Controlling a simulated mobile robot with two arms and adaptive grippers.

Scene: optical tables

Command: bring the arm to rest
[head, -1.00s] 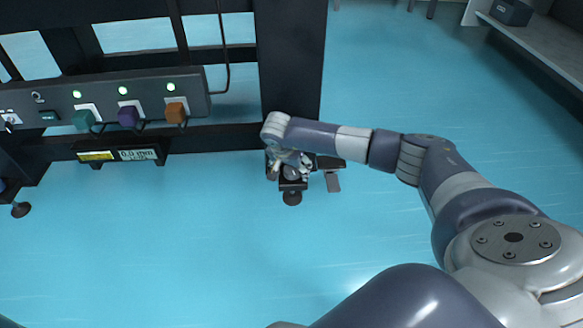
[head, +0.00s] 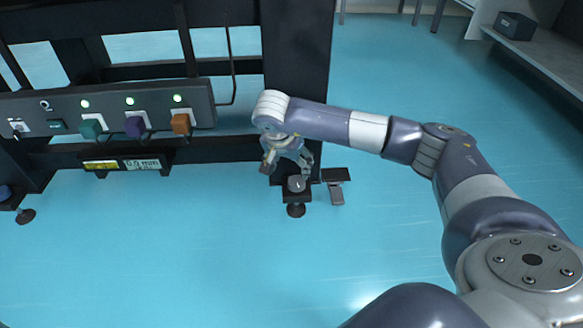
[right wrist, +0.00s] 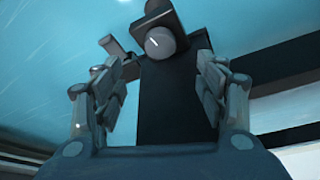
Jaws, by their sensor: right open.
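My right arm reaches in from the right in the head view. Its gripper (head: 287,164) is beside the lower part of a dark upright post, partly hidden by my wrist. In the right wrist view the gripper (right wrist: 158,95) has its two fingers apart, with nothing held between them. A dark foot with a round grey knob (head: 296,184) stands just below the gripper in the head view. The knob (right wrist: 161,43) also shows between and beyond the fingers in the right wrist view, apart from them. My left gripper is not in view.
A dark control panel (head: 60,117) carries teal (head: 92,127), purple (head: 135,125) and orange (head: 181,123) blocks with green lights. A bench with a dark box (head: 515,25) stands at upper right. The blue floor in front is clear.

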